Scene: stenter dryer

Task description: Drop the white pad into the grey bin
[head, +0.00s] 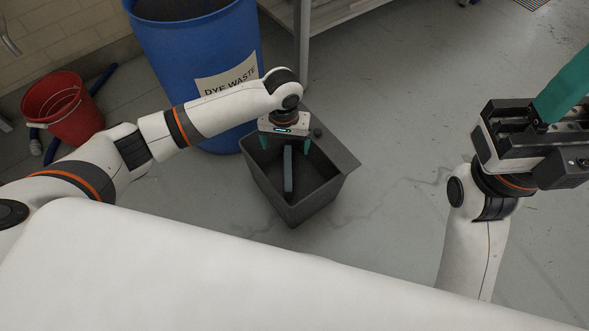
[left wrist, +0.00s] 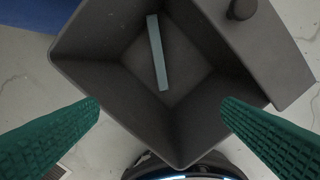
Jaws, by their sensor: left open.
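The grey bin (head: 333,196) stands on the floor beside the blue drum. A narrow pale blue-grey pad (head: 288,170), the only pad-like thing I see, is inside the bin's outline. The left wrist view shows the pad (left wrist: 157,52) slanting within the bin (left wrist: 100,75), apart from both fingers. I cannot tell whether it rests on the bottom. My left gripper (head: 286,146) points down over the bin, its green fingers spread and empty. My right gripper (head: 562,92) is at the right; one teal finger shows and its opening cannot be judged.
The blue drum (head: 190,55) labelled DYE WASTE stands behind my left forearm. A red bucket (head: 75,115) and a blue hose (head: 101,80) are at the left. A white surface (head: 230,275) fills the foreground. The floor right of the bin is clear.

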